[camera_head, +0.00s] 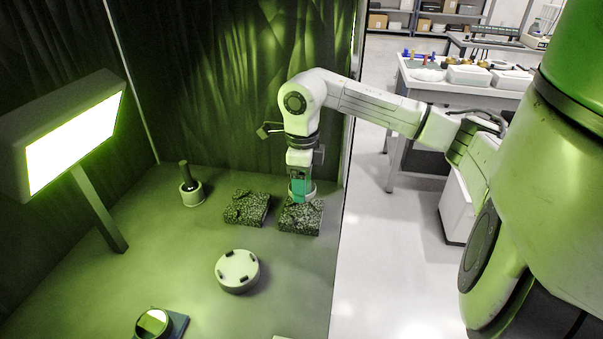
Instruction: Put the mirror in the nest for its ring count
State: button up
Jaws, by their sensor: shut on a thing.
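My gripper (301,198) points down at the right speckled dark block (301,219). It is shut on a pale round piece (311,188), mostly hidden by the teal jaws, at the top of this block. I cannot tell whether this piece is the mirror, or whether it touches the block. A second speckled dark block (246,207) with a raised, uneven top sits just to the left. These two blocks may be the nests; no rings can be counted at this size. A round reflective disc (153,321) lies tilted on a dark stand at the bottom left.
A white round disc with dark slots (237,270) lies in front of the blocks. A pale cup with a dark upright handle (191,192) stands behind left. A bright lamp panel (75,140) on a post stands at left. Dark curtains close the back.

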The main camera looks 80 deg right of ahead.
jog(key=b, duration=0.2)
send_over(303, 214)
jog(key=shift+w+d+f, duration=0.1)
jog(key=shift+f, duration=2)
jog(key=shift+f+b, duration=0.75)
jog(key=shift+f, duration=0.2)
jog(key=shift+b, duration=0.7)
jog(key=shift+f+b, duration=0.8)
jog(key=shift+b, duration=0.35)
jog(key=o, duration=1.2)
jog(key=shift+a+r+p, duration=0.25)
jog(key=shift+r+p, duration=0.05)
jog(key=shift+r, duration=0.7)
jog(key=shift+d+r, duration=0.15)
jog(key=shift+r, duration=0.5)
